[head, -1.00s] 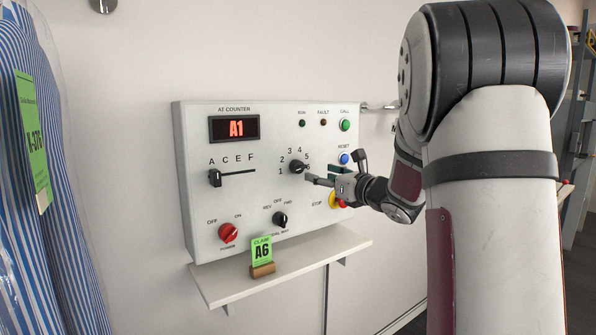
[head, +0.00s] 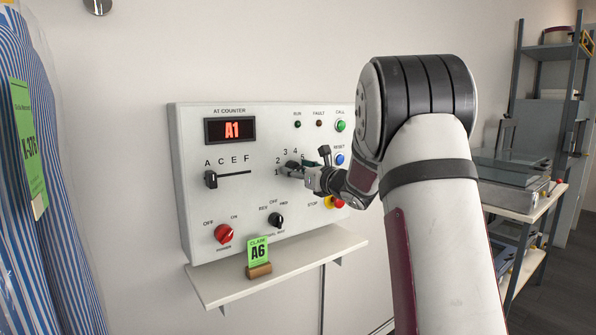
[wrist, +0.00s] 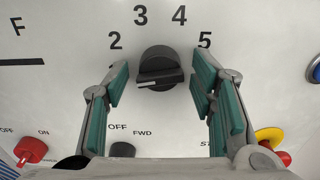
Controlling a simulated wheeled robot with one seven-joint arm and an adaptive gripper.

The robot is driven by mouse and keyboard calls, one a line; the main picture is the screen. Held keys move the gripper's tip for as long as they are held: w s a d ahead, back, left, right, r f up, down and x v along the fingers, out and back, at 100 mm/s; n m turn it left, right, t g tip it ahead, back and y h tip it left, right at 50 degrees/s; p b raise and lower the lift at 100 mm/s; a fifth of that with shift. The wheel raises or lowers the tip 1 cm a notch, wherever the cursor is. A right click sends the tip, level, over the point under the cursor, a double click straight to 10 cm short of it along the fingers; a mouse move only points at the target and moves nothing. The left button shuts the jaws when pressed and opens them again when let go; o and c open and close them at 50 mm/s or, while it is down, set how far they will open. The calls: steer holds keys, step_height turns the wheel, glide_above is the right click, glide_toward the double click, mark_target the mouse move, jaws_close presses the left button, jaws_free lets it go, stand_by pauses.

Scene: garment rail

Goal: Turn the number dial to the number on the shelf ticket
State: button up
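The number dial (head: 292,167) is a black knob on the white control panel (head: 190,135). In the wrist view the dial (wrist: 160,66) sits between my fingers, with 2, 3, 4 and 5 readable around it. The other numbers are hidden there, and I cannot tell surely which number it points to. My gripper (wrist: 159,76) is open, one teal-padded finger on each side of the dial, with gaps visible. The red display (head: 231,130) reads A1. The green shelf ticket (head: 258,252) reads A6 and stands in a wooden holder on the white shelf (head: 300,268).
The letter slider (head: 211,180) is left of the dial. Below are the red power knob (head: 224,234) and a black mode knob (head: 275,220). The red stop button (head: 338,202) is close under my wrist. Bagged striped shirts (head: 55,200) hang at left.

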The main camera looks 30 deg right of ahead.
steer(key=c, duration=0.9)
steer(key=shift+o, duration=0.2)
